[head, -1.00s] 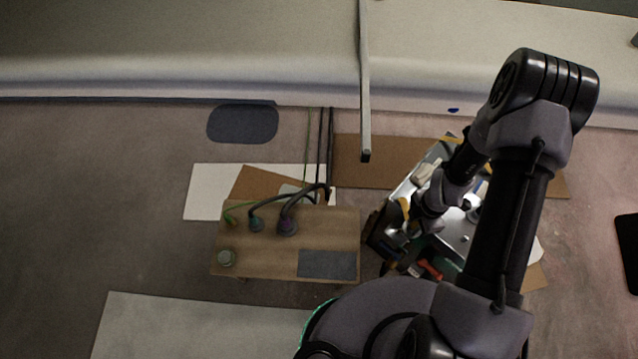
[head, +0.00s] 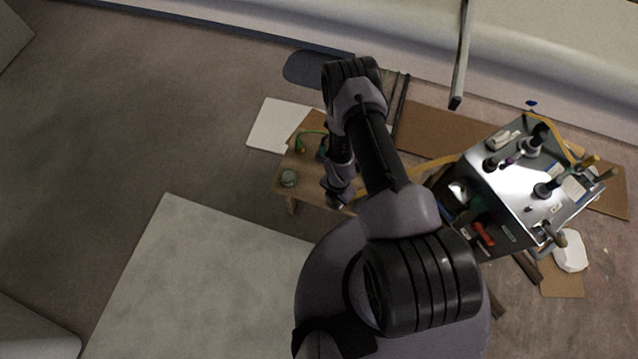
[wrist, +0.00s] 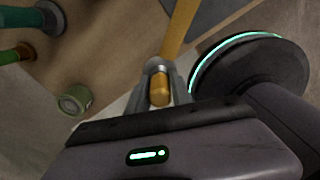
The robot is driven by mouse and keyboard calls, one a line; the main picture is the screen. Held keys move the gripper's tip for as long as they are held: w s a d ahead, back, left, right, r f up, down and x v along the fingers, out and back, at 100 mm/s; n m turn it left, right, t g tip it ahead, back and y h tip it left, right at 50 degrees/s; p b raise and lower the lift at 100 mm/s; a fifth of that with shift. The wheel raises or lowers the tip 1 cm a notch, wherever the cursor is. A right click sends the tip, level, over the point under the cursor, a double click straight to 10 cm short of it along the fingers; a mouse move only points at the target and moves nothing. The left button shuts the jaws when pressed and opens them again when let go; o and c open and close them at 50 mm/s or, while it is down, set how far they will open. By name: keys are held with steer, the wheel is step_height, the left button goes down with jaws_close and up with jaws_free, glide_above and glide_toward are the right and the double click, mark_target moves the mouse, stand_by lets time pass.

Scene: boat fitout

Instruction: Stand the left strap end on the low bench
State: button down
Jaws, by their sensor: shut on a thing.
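The low bench (head: 308,192) is a small wooden table left of my arm in the head view, partly hidden by it. My gripper (wrist: 158,86) is shut on a yellow strap end (wrist: 159,97), seen between the fingers in the wrist view. The yellow strap (head: 428,168) runs from my gripper to the metal cart. My gripper (head: 338,203) is over the bench, but the head view mostly hides the fingers. I cannot tell whether the strap end touches the bench top.
A green tin (head: 288,178) and a green hose fitting (head: 301,149) stand on the bench. The metal cart (head: 520,195) at right carries several tools. A pale mat (head: 190,270) lies on the floor at lower left. Open floor is at left.

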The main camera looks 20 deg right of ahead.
steer(key=w+a+b, duration=0.1)
steer(key=w, duration=0.2)
steer(key=w+a+f+b, duration=0.1)
steer(key=w, duration=0.2)
steer(key=w+a+b, duration=0.1)
steer(key=w, duration=0.2)
steer(key=shift+a+f, duration=0.15)
steer(key=shift+a, duration=0.2)
steer(key=shift+w+a+f+b, duration=0.1)
steer(key=shift+f+b, duration=0.15)
steer(key=shift+b, duration=0.2)
step_height(320, 180, down, 3)
steer(key=shift+f+b, duration=0.1)
steer(key=shift+b, duration=0.9)
steer(key=shift+r, duration=0.25)
steer(key=shift+f, duration=0.15)
steer(key=c, duration=1.1)
jaws_free()
steer(key=shift+c, duration=0.2)
